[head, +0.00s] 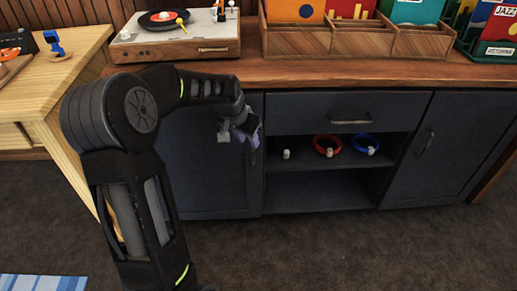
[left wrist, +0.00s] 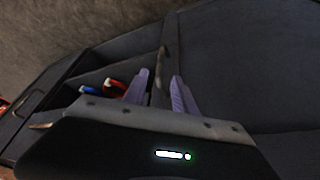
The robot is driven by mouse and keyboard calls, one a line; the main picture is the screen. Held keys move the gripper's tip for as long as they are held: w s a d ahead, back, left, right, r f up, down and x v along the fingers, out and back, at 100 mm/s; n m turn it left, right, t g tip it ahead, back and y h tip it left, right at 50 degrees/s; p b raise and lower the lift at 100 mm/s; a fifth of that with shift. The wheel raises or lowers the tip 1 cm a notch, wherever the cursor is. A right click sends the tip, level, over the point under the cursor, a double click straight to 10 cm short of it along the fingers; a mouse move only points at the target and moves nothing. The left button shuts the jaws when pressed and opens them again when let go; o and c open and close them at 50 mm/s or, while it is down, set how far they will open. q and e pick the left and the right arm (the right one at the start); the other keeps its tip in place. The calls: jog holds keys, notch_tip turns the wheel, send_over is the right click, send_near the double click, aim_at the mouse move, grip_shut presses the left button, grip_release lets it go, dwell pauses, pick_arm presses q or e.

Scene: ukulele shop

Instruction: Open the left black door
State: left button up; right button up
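The left black door (head: 203,172) is the dark panel at the left end of the cabinet, and it looks closed. It also fills the right of the left wrist view (left wrist: 240,65). Its handle (left wrist: 162,58) is a slim bar near the door's edge; in the head view my gripper largely hides that spot. My left gripper (head: 243,134) is in front of the door's right edge. In the left wrist view its purple fingers (left wrist: 161,76) are apart, with the handle showing in line with the gap. I cannot tell whether they touch it. My right gripper is not in view.
The cabinet has a drawer (head: 345,110), open shelves with red and blue rings (head: 327,145), and a right door (head: 450,145). A turntable (head: 176,42) and record crates (head: 335,42) stand on top. A wooden table (head: 50,85) is at left. The floor in front is largely clear.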

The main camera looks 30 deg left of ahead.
pick_arm(q)
jog(key=shift+f, duration=0.15)
jog(key=b, duration=0.2)
send_over(254, 165)
jog(key=f, duration=0.7)
jog(key=shift+w+a, duration=0.25)
grip_shut()
dwell(1.0)
